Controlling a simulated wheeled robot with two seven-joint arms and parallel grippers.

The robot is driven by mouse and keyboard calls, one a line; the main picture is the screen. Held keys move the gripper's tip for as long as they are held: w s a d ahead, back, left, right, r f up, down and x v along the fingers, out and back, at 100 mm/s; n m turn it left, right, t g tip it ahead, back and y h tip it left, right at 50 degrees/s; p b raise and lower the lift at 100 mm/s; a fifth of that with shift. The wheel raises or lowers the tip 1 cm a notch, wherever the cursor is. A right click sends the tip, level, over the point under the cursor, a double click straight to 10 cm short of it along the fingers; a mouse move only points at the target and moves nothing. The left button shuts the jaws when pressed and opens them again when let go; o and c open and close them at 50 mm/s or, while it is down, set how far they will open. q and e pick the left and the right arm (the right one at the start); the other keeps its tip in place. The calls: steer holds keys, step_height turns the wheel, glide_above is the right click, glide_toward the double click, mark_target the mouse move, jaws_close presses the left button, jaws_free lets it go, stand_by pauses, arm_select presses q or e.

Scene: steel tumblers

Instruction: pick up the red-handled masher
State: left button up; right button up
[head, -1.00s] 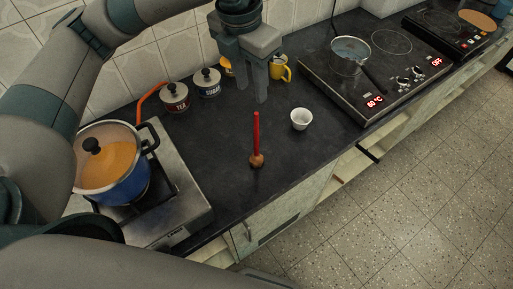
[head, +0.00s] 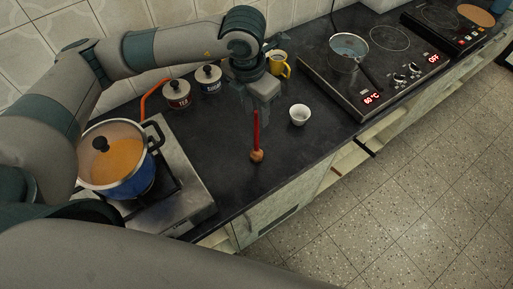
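The red-handled masher (head: 256,135) stands upright on the dark countertop, its brownish head down and its red handle pointing up. My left gripper (head: 257,108) is above the counter at the top of the handle. Its fingers look apart, one on each side of the upper handle in the picture. The handle's top end is partly hidden by the gripper, and I cannot tell whether the fingers touch it. My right gripper is not in view.
A white cup (head: 299,115) stands right of the masher. The tea canister (head: 176,94), sugar canister (head: 208,79) and yellow mug (head: 279,64) are behind. A blue pot (head: 125,182) sits on a stove at left; a saucepan (head: 345,55) sits on the right cooktop.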

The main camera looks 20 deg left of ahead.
mark_target(258, 126)
arm_select(q)
steer(key=shift+w+d+f, duration=0.1)
steer(key=shift+f, duration=1)
steer(key=f+p, duration=0.2)
steer(key=shift+w+p, duration=0.15)
steer(key=shift+p, duration=0.25)
steer(key=shift+w+f+p, duration=0.15)
steer(key=shift+f+p, duration=0.4)
steer(key=shift+f, duration=0.4)
steer(key=shift+w+f, duration=0.1)
steer(key=shift+f, duration=0.5)
jaws_close()
